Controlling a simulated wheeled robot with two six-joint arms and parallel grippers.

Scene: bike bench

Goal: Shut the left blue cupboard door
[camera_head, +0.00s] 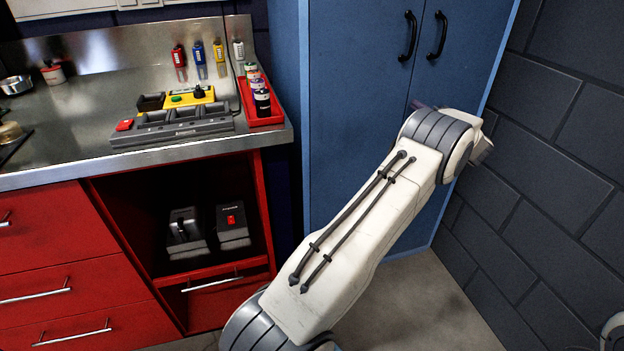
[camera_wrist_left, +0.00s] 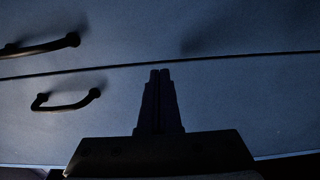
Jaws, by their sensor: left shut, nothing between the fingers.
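The blue cupboard (camera_head: 305,110) stands at the back, with two doors and black handles. The left door (camera_head: 350,100) and the right door (camera_head: 475,75) look flush, with a thin seam between them. My left arm crosses in front of the left door and hides its lower part. My left gripper (camera_wrist_left: 160,73) is shut and empty in the left wrist view, its tips just short of the seam in the picture, over the left door (camera_wrist_left: 235,105). Whether they touch it I cannot tell. In the head view the fingers are mostly hidden by the wrist. My right gripper is out of view.
A steel worktop (camera_head: 75,115) over red drawers (camera_head: 35,240) stands left of the cupboard, holding a charger tray and a red bottle rack (camera_head: 265,119). A dark block wall (camera_head: 560,170) is close on the right. Some bare floor (camera_head: 425,310) shows in front.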

